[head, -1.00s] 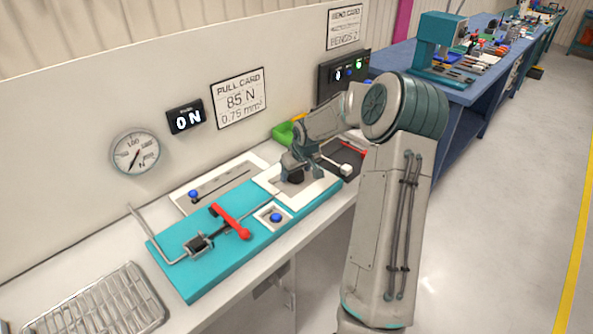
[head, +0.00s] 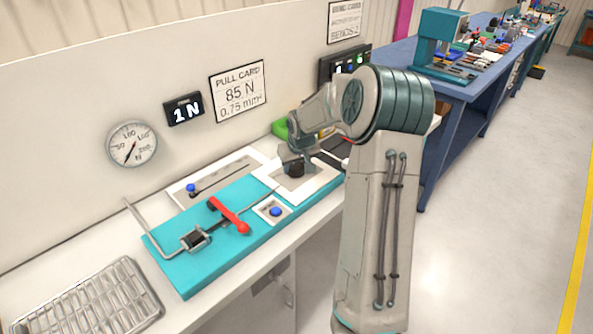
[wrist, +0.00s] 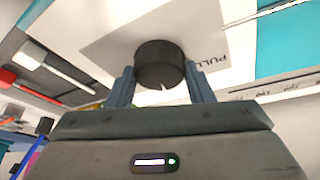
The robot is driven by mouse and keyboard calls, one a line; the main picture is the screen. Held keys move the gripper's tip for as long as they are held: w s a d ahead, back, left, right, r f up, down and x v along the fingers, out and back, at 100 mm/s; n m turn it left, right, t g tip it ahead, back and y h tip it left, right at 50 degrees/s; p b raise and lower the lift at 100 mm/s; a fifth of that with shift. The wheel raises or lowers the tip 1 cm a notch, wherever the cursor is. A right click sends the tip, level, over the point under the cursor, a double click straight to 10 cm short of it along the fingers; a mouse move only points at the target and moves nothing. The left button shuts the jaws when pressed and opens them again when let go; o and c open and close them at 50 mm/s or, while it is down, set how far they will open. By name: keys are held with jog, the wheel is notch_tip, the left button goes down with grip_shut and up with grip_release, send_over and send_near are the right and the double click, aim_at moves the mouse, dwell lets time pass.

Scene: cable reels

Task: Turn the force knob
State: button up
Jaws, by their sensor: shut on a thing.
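The force knob (wrist: 160,64) is a round black knob on a white plate. In the wrist view both fingers of my gripper (wrist: 162,84) stand on either side of it, shut on it, and a pale pointer mark shows on its near edge. In the head view the knob (head: 294,169) sits at the right end of the teal fixture, partly hidden under my gripper (head: 293,158). The small black display (head: 185,110) on the wall reads 1 N. The pull card (head: 239,92) beside it reads 85 N and 0.75 mm².
A round dial gauge (head: 132,145) hangs on the wall. The teal fixture (head: 182,273) carries a red lever (head: 230,215), a bent metal rod and a blue button (head: 275,211). A wire rack (head: 88,304) lies at the front left. A green bin (head: 281,129) stands behind my gripper.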

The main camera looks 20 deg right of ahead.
jog(key=m+b, duration=0.1)
jog(key=b, duration=0.1)
jog(key=m+h+b, duration=0.1)
jog(key=shift+w+a+f+m+b, duration=0.1)
jog(key=shift+a+f+m+b, duration=0.1)
jog(key=shift+f+m+b, duration=0.15)
jog(key=m+g+h+b, duration=0.1)
jog(key=m+b, duration=0.1)
jog(key=m, duration=0.1)
jog(key=shift+r, duration=0.15)
jog(key=shift+w+r+m+g+h+b, duration=0.1)
jog(key=shift+m+g+h+b, duration=0.3)
jog(key=shift+m+b, duration=0.65)
jog(key=shift+r+m+g+h, duration=0.1)
jog(key=shift+m+g+h, duration=0.3)
jog(key=shift+m, duration=1.4)
jog(key=o, duration=1)
jog(key=shift+c, duration=0.2)
